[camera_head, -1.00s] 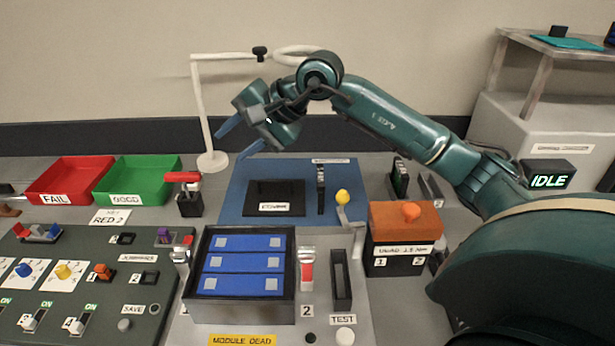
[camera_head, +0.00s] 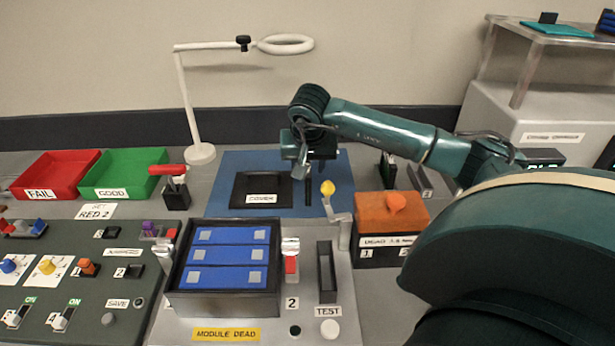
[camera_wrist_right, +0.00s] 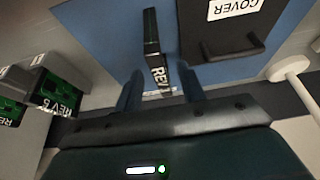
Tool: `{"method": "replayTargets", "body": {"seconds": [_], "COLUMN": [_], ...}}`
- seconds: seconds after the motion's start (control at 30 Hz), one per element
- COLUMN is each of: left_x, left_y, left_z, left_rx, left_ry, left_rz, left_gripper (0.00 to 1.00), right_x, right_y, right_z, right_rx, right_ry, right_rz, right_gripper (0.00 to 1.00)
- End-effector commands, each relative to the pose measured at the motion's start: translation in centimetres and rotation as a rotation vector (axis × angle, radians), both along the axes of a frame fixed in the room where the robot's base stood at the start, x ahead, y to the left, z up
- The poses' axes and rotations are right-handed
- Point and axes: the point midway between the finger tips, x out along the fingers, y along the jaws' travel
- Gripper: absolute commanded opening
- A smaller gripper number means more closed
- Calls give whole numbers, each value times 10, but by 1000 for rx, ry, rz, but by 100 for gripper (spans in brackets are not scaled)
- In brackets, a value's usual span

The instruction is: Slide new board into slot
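A thin upright board (camera_head: 308,192) stands on the blue mat, right of the black cover. In the right wrist view this board (camera_wrist_right: 153,50) has a green edge and a partly readable REV label. My right gripper (camera_head: 306,162) is above it, pointing down. In the wrist view its blue fingers (camera_wrist_right: 160,92) are apart on either side of the board's labelled end, with gaps visible. A narrow dark slotted holder (camera_head: 327,272) stands above the TEST label, apparently empty. My left gripper is out of view.
The black cover (camera_head: 262,187) lies on the blue mat (camera_head: 230,165). A crank with a yellow knob (camera_head: 328,188) and an orange-topped box (camera_head: 392,208) stand close to the right. The blue-celled battery module (camera_head: 226,258) is in front. A white lamp stand (camera_head: 190,105) is behind.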

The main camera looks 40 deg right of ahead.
Motion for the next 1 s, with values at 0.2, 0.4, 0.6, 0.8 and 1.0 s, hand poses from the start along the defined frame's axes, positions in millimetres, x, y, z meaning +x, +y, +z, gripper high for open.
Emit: {"method": "replayTargets", "body": {"seconds": [0.2, 0.4, 0.6, 0.8, 1.0], "left_x": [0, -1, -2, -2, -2], "left_y": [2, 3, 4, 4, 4], "left_z": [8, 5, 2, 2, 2], "left_rx": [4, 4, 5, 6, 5], "left_ry": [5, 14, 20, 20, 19], "left_rz": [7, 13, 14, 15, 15], "left_gripper": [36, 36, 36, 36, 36], "right_x": [7, 13, 14, 14, 14], "right_y": [-5, -11, -11, -11, -11], "right_z": [-26, -47, -49, -48, -48], "right_rx": [4, 1, 1, 1, 1], "right_ry": [6, 2, 0, 0, 0], "right_rz": [-1, 0, 0, 0, 0], "right_gripper": [40, 40, 40, 27, 11]}}
